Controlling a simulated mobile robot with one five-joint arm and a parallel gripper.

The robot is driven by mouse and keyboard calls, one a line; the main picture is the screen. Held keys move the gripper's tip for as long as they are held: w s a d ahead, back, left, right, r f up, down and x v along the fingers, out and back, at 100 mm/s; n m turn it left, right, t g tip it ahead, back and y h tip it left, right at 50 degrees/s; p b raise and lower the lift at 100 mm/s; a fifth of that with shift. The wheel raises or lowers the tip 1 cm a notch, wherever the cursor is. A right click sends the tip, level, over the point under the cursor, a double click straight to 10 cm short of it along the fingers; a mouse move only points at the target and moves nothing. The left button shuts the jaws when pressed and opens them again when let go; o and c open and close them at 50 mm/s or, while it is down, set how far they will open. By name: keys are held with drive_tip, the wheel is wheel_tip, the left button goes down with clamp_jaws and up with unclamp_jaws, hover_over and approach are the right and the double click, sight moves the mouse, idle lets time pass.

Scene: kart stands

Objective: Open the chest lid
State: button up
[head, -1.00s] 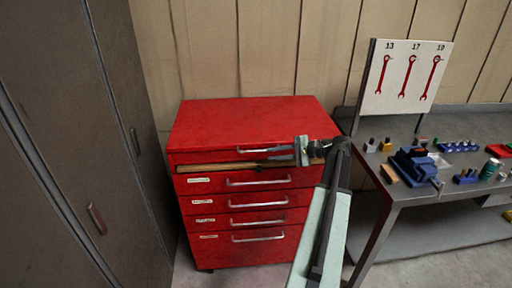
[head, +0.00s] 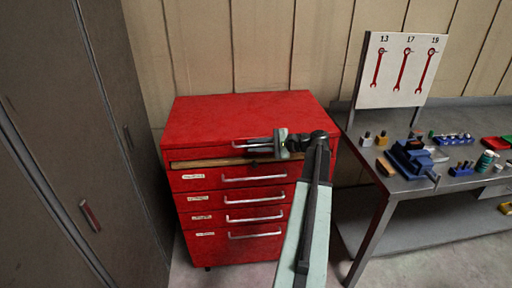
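The red tool chest (head: 245,118) stands against the wooden wall, with its lid down on top. A silver handle (head: 252,145) runs along the front of the lid. A wood-coloured strip (head: 215,163) lies along the seam below it. Several drawers with silver handles are underneath. My gripper (head: 280,145) is at the right part of the lid's front, by the right end of the lid handle. Its fingers are small and partly hide the handle, so I cannot tell whether they are open or shut, or touching it.
A grey workbench (head: 375,200) with a blue vise (head: 410,158), small sockets and a wrench board (head: 400,70) stands close on the right. A dark locker (head: 75,150) stands on the left. A narrow strip of floor shows in front of the chest.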

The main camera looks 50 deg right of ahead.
clamp_jaws()
idle(1.4)
